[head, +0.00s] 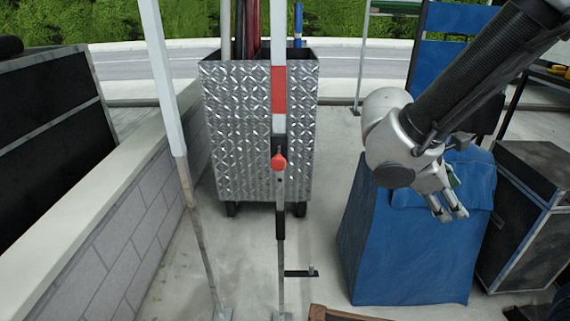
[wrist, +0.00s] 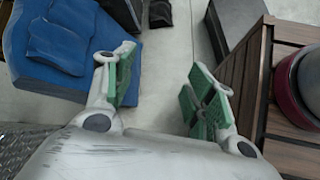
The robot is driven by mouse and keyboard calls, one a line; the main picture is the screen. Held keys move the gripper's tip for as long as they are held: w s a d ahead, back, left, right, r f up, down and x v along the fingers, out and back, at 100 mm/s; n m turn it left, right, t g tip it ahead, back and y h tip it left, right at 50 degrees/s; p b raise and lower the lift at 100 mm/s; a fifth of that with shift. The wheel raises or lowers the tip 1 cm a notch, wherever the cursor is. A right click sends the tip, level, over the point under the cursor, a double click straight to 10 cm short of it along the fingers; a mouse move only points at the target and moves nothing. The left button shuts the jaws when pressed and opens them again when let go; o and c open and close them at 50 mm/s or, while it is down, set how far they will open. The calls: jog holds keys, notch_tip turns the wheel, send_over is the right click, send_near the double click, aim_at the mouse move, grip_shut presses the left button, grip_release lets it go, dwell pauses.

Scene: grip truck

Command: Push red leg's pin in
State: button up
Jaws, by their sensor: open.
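The red leg (head: 279,90) is an upright pole with a red band, standing near the middle of the head view in front of a diamond-plate metal bin. Its pin has a round red knob (head: 279,162) that faces me, on a dark collar below the red band. How deep the pin sits cannot be told. My gripper (head: 452,215) is to the right of the leg and lower than the knob, over the blue-covered box, apart from the leg. In the wrist view my gripper (wrist: 160,90) is open, with green pads and nothing between them. The leg and knob are not seen in the wrist view.
A second pole (head: 165,85) stands left of the red leg. The metal bin (head: 225,130) holds several poles. A blue-covered box (head: 400,260) stands at right, with a dark case (head: 530,210) beside it. A block wall (head: 120,230) runs along the left. Wooden slats (wrist: 285,90) show in the wrist view.

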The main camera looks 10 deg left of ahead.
jog(key=w+a+f+n+t, duration=0.1)
jog(key=w+a+n+t, duration=0.1)
jog(key=a+n+t, duration=0.3)
jog(key=w+a+f+n+t, duration=0.1)
jog(key=w+a+n+t, duration=0.2)
jog(key=a, duration=0.5)
jog(key=n+t+y, duration=0.6)
jog(key=n+y, duration=0.6)
jog(key=n, duration=0.2)
send_near(278, 165)
jog(key=d+x, duration=0.1)
jog(key=x, duration=0.6)
jog(key=a+x, duration=0.1)
jog(key=x, duration=0.2)
jog(key=shift+w, duration=0.4)
grip_shut()
